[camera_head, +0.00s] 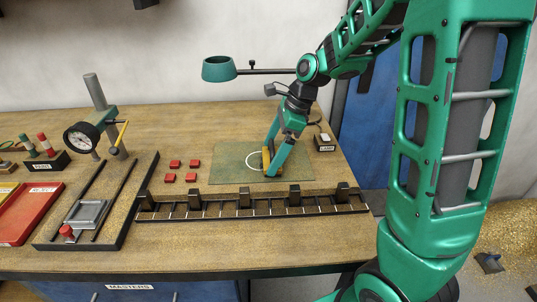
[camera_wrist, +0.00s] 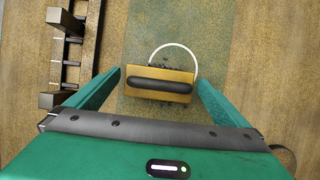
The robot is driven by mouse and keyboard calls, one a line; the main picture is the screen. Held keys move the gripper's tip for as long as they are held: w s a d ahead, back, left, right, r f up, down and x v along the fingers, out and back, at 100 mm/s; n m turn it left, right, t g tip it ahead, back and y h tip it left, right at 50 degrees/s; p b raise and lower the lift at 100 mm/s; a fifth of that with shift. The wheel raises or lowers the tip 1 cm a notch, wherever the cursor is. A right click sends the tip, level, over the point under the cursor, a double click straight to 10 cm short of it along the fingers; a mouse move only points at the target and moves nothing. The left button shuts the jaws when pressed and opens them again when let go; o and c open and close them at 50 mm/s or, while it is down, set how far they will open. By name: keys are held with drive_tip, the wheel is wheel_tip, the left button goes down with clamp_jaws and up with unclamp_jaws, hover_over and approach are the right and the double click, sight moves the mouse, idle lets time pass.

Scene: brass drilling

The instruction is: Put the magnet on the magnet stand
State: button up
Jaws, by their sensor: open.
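A yellow block with a black bar handle, which I take for the magnet (camera_wrist: 185,78), lies on the green mat (camera_wrist: 215,30), partly over a white ring. Dark bits show along its edges. My gripper (camera_wrist: 159,80) is open, with one finger to each side of the block and a visible gap to the right finger. In the head view my gripper (camera_head: 269,162) reaches down to the mat, and a yellow edge of the magnet (camera_head: 266,158) shows between the fingers. I cannot pick out the magnet stand with certainty.
A dark slotted rack (camera_head: 220,208) runs along the front of the mat. Several red blocks (camera_head: 192,177) lie left of it. A small labelled box (camera_head: 324,143) stands right of the mat.

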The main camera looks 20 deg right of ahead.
drive_tip(key=v, duration=1)
drive_tip(key=shift+r, duration=0.4)
drive_tip(key=shift+s+d, duration=0.15)
drive_tip(key=shift+d, duration=0.1)
